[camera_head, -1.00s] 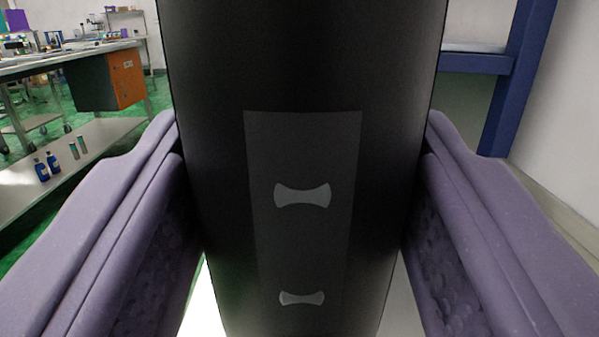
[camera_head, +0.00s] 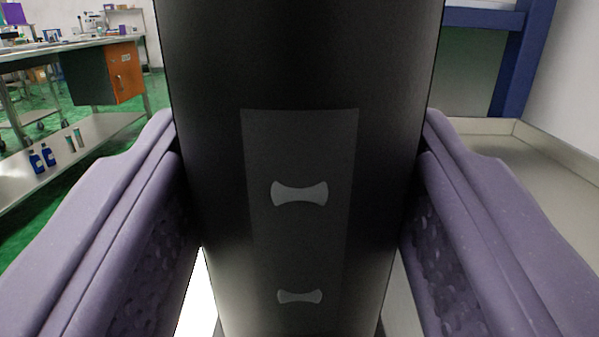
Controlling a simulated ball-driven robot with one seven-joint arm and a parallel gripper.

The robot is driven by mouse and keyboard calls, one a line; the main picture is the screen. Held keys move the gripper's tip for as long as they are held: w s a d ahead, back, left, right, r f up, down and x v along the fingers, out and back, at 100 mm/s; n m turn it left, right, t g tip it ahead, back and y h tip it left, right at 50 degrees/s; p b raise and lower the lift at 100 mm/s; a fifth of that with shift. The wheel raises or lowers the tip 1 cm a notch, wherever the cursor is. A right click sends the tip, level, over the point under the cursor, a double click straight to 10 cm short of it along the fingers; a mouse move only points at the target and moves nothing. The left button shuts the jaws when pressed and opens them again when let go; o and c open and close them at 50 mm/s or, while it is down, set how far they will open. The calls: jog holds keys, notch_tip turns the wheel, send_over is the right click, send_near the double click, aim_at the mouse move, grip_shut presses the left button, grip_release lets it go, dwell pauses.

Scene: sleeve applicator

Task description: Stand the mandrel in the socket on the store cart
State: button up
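The mandrel (camera_head: 300,60) is a thick black cylinder that fills the middle of the view, upright and narrowing downward in the picture. A dark grey panel with two pale bow-tie marks is on its near face. My gripper (camera_head: 300,130) has one purple finger on each side, with the fingertips against the mandrel's sides. The mandrel's top and bottom ends are out of view. Slivers of something dark show beside it at the bottom edge. I cannot tell whether they are the socket.
A pale, rimmed tray-like surface (camera_head: 545,165) lies to the right, before a blue frame (camera_head: 515,75). A bright white surface (camera_head: 198,300) shows below the left finger. At left, a bench with an orange cabinet (camera_head: 127,72) has a lower shelf (camera_head: 95,140) bearing small bottles.

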jog(key=shift+f, duration=0.45)
dwell(0.3)
jog(key=o, duration=1.6)
jog(key=s, duration=0.2)
jog(key=s+f+p, duration=0.1)
jog(key=s, duration=0.2)
jog(key=s+p, duration=0.1)
jog(key=s, duration=0.2)
jog(key=shift+f, duration=0.35)
